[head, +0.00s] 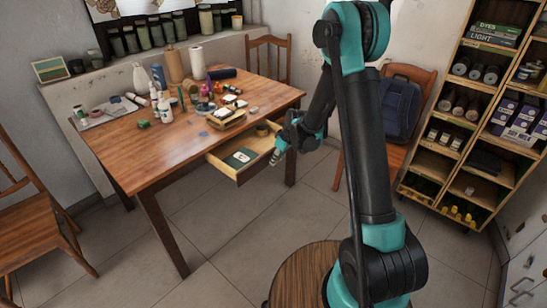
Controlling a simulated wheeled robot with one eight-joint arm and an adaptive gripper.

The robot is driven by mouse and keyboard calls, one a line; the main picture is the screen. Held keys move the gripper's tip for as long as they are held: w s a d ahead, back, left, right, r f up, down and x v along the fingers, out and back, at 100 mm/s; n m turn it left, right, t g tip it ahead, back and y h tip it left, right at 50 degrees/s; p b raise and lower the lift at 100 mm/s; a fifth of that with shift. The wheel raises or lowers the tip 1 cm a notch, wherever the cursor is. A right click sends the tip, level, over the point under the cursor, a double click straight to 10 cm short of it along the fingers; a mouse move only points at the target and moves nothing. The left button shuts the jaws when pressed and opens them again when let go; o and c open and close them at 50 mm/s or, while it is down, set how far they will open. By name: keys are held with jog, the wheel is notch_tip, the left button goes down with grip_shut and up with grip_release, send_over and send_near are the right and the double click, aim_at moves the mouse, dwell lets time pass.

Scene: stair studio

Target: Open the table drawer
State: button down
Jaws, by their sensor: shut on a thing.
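The wooden table (165,165) stands left of centre with its top crowded toward the back. Its drawer (223,168) is pulled partly out of the front side. A dark green item with a pale label (240,158) and a small round brown thing (262,130) lie inside it. My gripper (275,158) is at the drawer's front panel, near its right part, and is shut on the drawer's handle. The handle itself is hidden by the gripper.
A chair (35,205) stands at the left and another chair (385,125), with a dark blue backpack (400,108), at the right. A filled shelf (470,130) stands at the far right. The tiled floor before the drawer is clear.

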jog(key=c, duration=1.3)
grip_release()
jog(key=v, duration=1.2)
jog(key=s+d+m+h, duration=0.1)
jog(key=s+d+m, duration=0.2)
jog(key=s+d, duration=0.3)
jog(key=s+d+m+t+h, duration=0.1)
jog(key=s+d+m, duration=0.3)
jog(key=s+d, duration=0.3)
jog(key=s+d+m+h, duration=0.1)
jog(key=s+d+m, duration=0.2)
jog(key=s, duration=1.1)
jog(key=shift+s+d+r+h, duration=0.1)
jog(key=shift+d+h, duration=0.05)
jog(key=shift+d, duration=0.75)
jog(key=shift+d+r+h, duration=0.1)
jog(key=shift+d+h, duration=0.05)
jog(key=shift+d, duration=0.7)
